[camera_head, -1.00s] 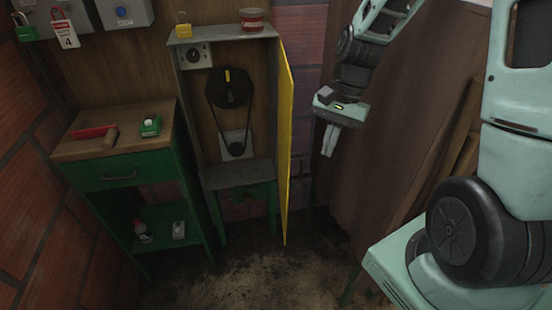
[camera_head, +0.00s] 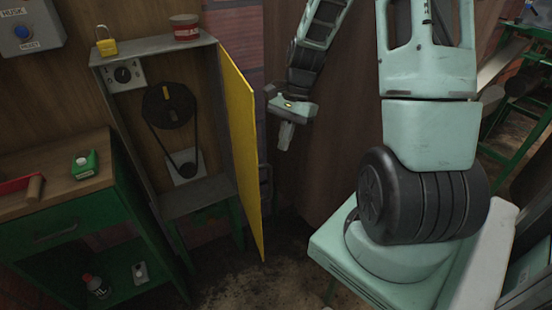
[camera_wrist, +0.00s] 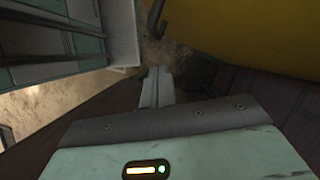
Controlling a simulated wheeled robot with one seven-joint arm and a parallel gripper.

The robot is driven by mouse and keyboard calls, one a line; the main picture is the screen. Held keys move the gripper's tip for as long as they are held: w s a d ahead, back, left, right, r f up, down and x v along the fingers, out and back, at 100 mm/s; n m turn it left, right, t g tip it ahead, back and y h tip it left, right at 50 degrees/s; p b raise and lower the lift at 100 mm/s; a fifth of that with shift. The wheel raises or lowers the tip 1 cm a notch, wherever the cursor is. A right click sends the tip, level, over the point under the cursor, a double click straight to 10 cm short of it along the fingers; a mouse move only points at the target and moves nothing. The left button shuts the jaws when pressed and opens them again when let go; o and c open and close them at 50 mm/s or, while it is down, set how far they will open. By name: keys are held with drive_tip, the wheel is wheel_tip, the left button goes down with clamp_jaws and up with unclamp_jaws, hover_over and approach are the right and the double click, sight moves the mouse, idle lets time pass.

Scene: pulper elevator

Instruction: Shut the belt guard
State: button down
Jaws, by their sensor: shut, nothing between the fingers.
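The belt guard (camera_head: 242,150) is a yellow hinged door on the right side of a grey cabinet (camera_head: 205,190). It stands open, swung outward, so the black belt and pulleys (camera_head: 170,106) inside are exposed. My gripper (camera_head: 285,137) is to the right of the guard, on its outer side, apart from it and pointing down. Its fingers are together and hold nothing. In the wrist view the shut fingers (camera_wrist: 155,88) point at the floor, and a yellow surface (camera_wrist: 240,35), likely the guard, fills the upper right with a dark hook-like handle (camera_wrist: 155,18).
A yellow padlock (camera_head: 106,41) and a red tin (camera_head: 185,27) stand on the cabinet top. A green workbench (camera_head: 60,215) stands to the left. A brown panel (camera_head: 345,130) rises behind my arm. Bare floor (camera_head: 230,285) lies before the cabinet.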

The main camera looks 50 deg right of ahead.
drive_tip(key=x, duration=0.9)
drive_tip(key=shift+f, duration=0.3)
